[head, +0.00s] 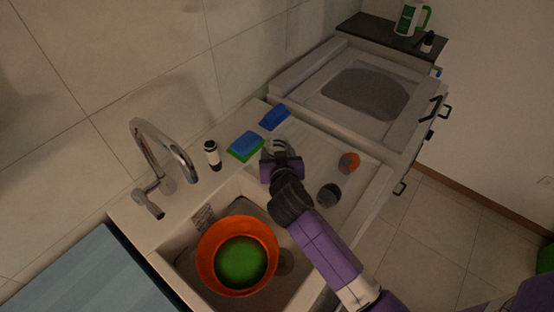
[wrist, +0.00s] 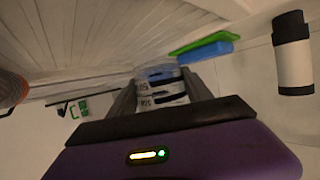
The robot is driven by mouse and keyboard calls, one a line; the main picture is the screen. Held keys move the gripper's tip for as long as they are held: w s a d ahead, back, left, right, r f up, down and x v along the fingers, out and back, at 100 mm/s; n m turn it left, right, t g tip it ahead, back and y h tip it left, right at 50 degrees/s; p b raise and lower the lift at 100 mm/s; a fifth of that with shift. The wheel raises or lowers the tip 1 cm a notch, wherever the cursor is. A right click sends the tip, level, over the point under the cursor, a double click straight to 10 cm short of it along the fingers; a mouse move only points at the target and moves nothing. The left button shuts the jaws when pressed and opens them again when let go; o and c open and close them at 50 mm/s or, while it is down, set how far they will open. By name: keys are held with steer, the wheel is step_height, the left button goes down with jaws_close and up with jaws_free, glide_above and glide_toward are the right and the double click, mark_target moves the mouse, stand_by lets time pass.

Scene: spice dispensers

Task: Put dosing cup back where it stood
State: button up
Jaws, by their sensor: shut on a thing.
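My gripper (head: 277,147) is over the counter right of the sink, beside the blue and green sponges. It is shut on a small pale grey thing with dark bands (wrist: 163,90), seen between the fingers in the wrist view; this appears to be the dosing cup. The fingers hide much of it, and I cannot make it out in the head view. I cannot tell whether it touches the counter. An orange-topped jar (head: 349,162) and a dark grey round container (head: 329,196) stand on the counter to the right of my gripper.
A blue-on-green sponge (head: 246,146) lies close left of my gripper, a blue item (head: 274,117) just behind. A black-and-white bottle (head: 212,155) stands near the tap (head: 160,150). An orange bowl (head: 208,262) with something green sits in the sink. Counter between gripper and orange-topped jar is clear.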

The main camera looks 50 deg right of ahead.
steer(key=shift+f, duration=1.9)
steer(key=shift+f, duration=0.1)
steer(key=o, duration=1.5)
steer(key=shift+o, duration=0.2)
